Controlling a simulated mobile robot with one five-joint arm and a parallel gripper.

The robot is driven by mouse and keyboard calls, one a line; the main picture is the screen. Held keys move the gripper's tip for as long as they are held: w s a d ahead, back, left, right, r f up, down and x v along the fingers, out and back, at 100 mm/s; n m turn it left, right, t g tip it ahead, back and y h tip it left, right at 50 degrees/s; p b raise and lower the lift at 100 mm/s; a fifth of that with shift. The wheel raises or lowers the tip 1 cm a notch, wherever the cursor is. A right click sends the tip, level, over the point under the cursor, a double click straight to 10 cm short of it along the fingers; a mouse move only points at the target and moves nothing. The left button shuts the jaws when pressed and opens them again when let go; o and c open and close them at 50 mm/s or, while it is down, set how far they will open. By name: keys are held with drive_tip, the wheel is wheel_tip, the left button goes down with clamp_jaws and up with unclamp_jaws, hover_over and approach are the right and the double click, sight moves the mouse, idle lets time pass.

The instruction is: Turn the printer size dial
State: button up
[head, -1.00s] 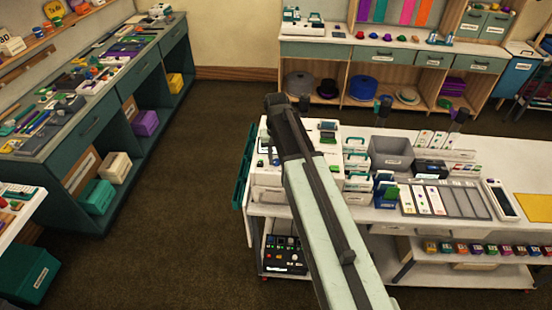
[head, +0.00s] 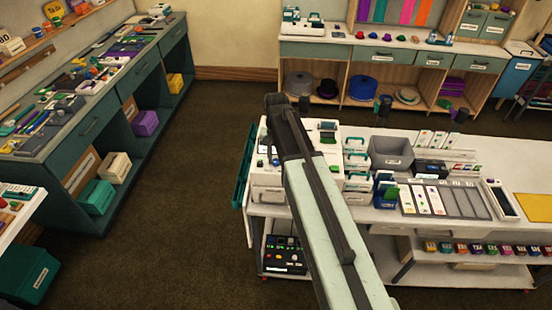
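A white boxy machine (head: 267,180), which may be the printer, stands at the left end of the white worktable, partly hidden by my arm. A small dark spot shows on its top, but I cannot tell whether it is the size dial. My arm rises from the bottom and ends in a dark joint above this machine. My gripper does not show; the arm seems to hide it.
The white worktable holds a grey bin (head: 391,152), a slotted tray (head: 452,202) and a yellow sheet (head: 534,206). A black box with coloured buttons (head: 285,254) sits on its lower shelf. The teal counter (head: 60,135) is at left. Brown floor between is clear.

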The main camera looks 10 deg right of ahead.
sight(276, 161)
drive_tip(key=o, duration=0.3)
drive_tip(key=shift+r, duration=0.15)
wheel_tip(276, 161, up, 8)
drive_tip(key=p, duration=0.8)
drive_tip(key=shift+f, duration=0.25)
